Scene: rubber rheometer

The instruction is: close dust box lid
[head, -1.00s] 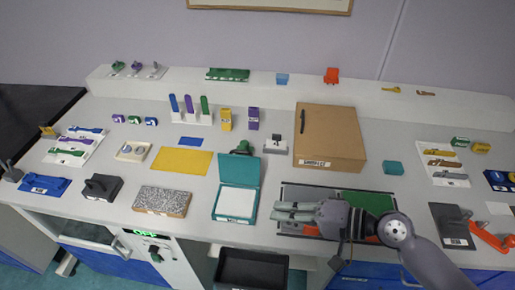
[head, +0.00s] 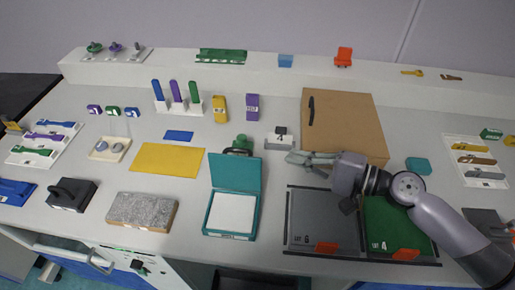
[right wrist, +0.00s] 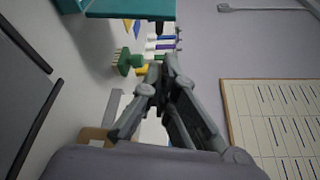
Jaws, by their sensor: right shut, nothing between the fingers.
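The teal box (head: 212,221) stands open near the table's front edge, with a white panel (head: 232,212) inside. Its teal lid (head: 236,173) is raised at the back and leans away from the front; I take this as the dust box. Teal also shows at the top of the right wrist view (right wrist: 130,9). My right gripper (head: 290,158) is shut and empty, to the right of the raised lid and apart from it. In the right wrist view its fingers (right wrist: 163,75) are together. My left gripper is not in view.
Two dark trays with grey and green panels (head: 312,225) lie under my right arm. A brown cabinet (head: 345,125) stands behind it. A speckled block (head: 142,209) and yellow mat (head: 167,159) lie left.

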